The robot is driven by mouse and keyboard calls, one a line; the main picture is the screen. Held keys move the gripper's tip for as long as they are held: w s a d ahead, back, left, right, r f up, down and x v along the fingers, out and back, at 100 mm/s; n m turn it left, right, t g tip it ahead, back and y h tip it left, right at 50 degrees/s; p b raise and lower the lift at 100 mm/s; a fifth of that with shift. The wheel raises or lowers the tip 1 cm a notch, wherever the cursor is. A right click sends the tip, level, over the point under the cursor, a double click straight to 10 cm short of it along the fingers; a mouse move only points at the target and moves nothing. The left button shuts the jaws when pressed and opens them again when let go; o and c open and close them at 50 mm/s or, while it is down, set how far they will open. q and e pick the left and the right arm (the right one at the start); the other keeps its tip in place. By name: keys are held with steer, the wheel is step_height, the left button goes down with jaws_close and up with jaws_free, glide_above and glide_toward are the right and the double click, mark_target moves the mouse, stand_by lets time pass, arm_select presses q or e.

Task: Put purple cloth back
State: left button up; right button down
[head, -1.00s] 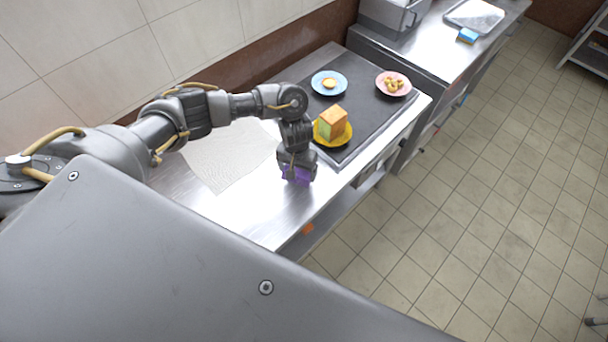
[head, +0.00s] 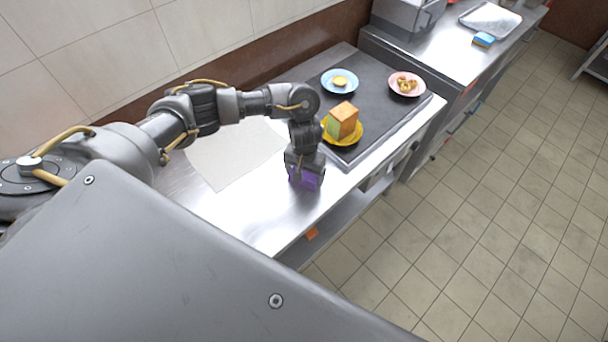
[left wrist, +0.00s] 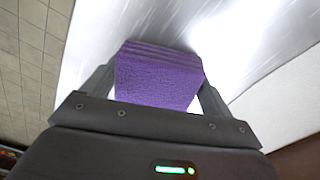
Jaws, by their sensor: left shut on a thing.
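The purple cloth (head: 308,180) is a folded block held in my left gripper (head: 304,184), low over the steel counter near its front edge. In the left wrist view the purple cloth (left wrist: 158,78) sits between both fingers of the left gripper (left wrist: 157,85), which is shut on it. The steel counter (head: 265,217) shows bright and bare around it. I cannot tell whether the cloth touches the counter. My right gripper is not in view.
A white sheet (head: 228,160) lies on the counter to the left. A dark board (head: 375,85) at the right bears a yellow plate (head: 345,139) with a bread-like block (head: 343,121), a blue plate (head: 339,91) and a pink plate (head: 419,91). A blue sponge (head: 484,40) lies further off.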

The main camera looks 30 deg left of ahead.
mark_target(304, 172)
arm_select(q)
steer(key=shift+f, duration=0.2)
steer(key=o, duration=0.8)
steer(key=shift+c, duration=0.2)
step_height(304, 172, up, 12)
steer(key=p, duration=0.2)
steer(key=shift+r+p, duration=0.2)
steer(key=shift+p, duration=0.1)
